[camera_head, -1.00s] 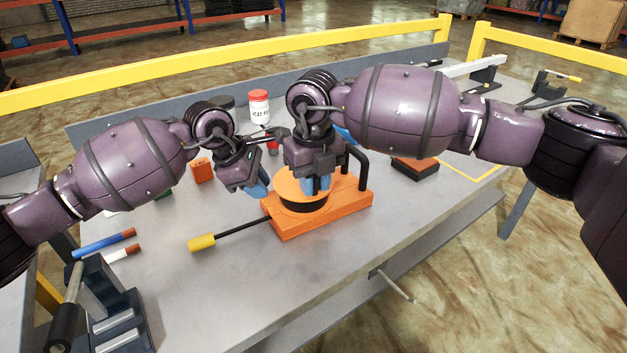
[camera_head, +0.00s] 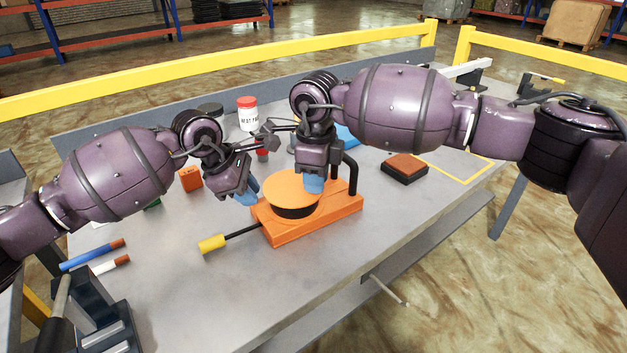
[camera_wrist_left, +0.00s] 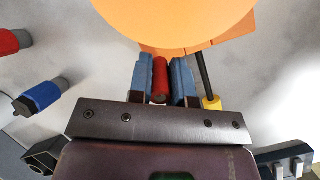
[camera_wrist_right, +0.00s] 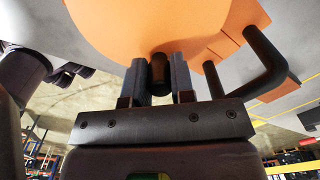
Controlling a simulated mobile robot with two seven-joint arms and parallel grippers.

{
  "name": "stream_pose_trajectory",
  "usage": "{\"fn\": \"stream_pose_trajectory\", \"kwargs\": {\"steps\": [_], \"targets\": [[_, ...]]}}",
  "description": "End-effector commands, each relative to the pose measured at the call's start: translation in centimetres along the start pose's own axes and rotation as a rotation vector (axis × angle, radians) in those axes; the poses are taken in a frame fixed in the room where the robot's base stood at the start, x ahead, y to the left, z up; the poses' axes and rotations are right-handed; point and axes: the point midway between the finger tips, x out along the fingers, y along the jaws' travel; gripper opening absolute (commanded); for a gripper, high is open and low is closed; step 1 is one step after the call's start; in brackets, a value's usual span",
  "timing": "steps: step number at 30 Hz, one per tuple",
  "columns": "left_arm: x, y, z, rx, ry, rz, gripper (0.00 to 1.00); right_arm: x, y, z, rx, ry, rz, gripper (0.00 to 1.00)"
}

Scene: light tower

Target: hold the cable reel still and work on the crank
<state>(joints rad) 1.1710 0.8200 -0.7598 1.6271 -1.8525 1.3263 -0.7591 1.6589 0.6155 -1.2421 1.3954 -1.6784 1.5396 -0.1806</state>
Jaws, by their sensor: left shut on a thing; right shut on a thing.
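The cable reel has an orange disc (camera_head: 290,186) over a black drum on an orange base (camera_head: 318,222), with a black bent handle (camera_head: 352,172) at its right. The crank is a black rod with a yellow grip (camera_head: 212,244), sticking out to the front left. My left gripper (camera_head: 246,194) is at the disc's left edge, shut on a red peg (camera_wrist_left: 160,78). My right gripper (camera_head: 314,184) is at the disc's far right edge, shut on a dark peg (camera_wrist_right: 159,75). Fingers hide part of each peg. The crank grip also shows in the left wrist view (camera_wrist_left: 212,103), apart from my fingers.
A red-lidded white jar (camera_head: 247,116) and an orange block (camera_head: 190,179) stand behind my left gripper. An orange-and-black block (camera_head: 404,168) lies right of the reel. Blue (camera_head: 92,254) and white (camera_head: 110,265) rods lie at left. The front middle of the table is clear.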

Motion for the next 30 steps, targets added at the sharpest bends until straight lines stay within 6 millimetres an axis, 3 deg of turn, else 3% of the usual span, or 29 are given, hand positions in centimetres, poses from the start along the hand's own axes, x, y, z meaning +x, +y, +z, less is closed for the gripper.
{"fn": "stream_pose_trajectory", "kwargs": {"steps": [12, 29, 30], "targets": [[-0.07, -0.02, 0.07, 0.001, -0.001, -0.001, 0.0, -0.05, -1.08, 0.09, -0.201, -0.001, -0.004, 0.0], [-0.07, -0.02, 0.08, 0.001, -0.001, -0.001, 0.0, -0.06, -1.21, 0.12, -0.235, -0.002, -0.004, 0.0], [-0.07, -0.02, 0.08, 0.001, -0.001, -0.001, 0.0, -0.06, -1.21, 0.12, -0.235, -0.002, -0.004, 0.24]]}}
